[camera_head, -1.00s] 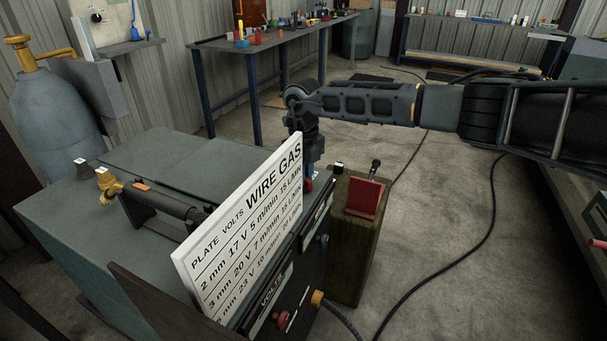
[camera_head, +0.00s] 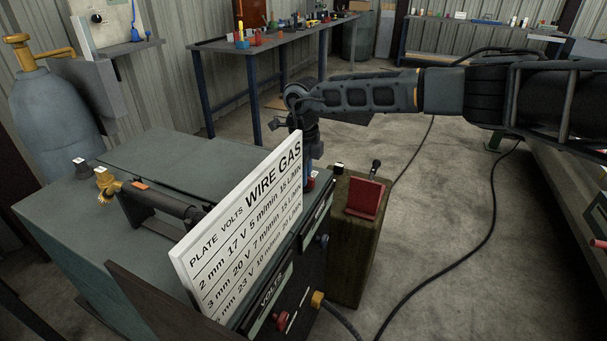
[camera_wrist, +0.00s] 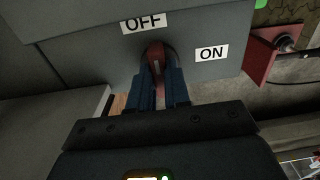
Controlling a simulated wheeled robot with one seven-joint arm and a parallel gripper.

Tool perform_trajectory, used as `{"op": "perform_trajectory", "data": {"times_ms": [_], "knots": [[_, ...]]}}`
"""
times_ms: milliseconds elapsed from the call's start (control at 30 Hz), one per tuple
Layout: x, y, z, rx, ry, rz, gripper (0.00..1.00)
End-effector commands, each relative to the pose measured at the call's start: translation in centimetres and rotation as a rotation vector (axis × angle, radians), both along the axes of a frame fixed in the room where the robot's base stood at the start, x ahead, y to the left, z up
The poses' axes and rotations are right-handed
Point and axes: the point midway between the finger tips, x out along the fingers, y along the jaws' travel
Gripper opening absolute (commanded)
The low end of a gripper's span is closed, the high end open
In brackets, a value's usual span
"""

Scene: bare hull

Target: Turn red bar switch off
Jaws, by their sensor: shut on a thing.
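The red bar switch (camera_wrist: 156,58) is on a grey panel face in the wrist view. An OFF label (camera_wrist: 143,22) sits above it and an ON label (camera_wrist: 212,52) to its right. The bar stands nearly upright in the picture, its upper end just below OFF. The two blue fingers of my gripper (camera_wrist: 164,88) are shut on the bar, one on each side, and hide its lower part. In the head view my gripper (camera_head: 308,168) reaches down behind the white settings sign, and a bit of red (camera_head: 311,183) shows at its tip.
The white sign (camera_head: 238,232) stands on the grey machine (camera_head: 155,145) and hides part of its panel. A wooden block with a red plate (camera_head: 364,199) stands to the right. Cables cross the open floor (camera_head: 440,250). A workbench (camera_head: 275,38) is behind.

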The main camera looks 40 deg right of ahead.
Motion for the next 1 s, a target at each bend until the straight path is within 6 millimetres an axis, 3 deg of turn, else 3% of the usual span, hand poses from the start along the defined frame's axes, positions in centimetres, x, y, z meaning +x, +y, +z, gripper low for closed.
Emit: {"op": "perform_trajectory", "data": {"times_ms": [267, 300, 567, 833, 1000], "knots": [[0.1, -0.1, 0.1, -0.002, -0.004, 0.003, 0.00], [0.1, -0.1, 0.1, -0.002, -0.004, 0.003, 0.18], [0.0, 0.0, 0.1, -0.001, -0.001, 0.002, 0.43], [0.0, 0.0, 0.2, -0.001, -0.001, 0.001, 0.43], [0.1, -0.1, 2.1, -0.002, -0.003, 0.003, 0.43]]}}
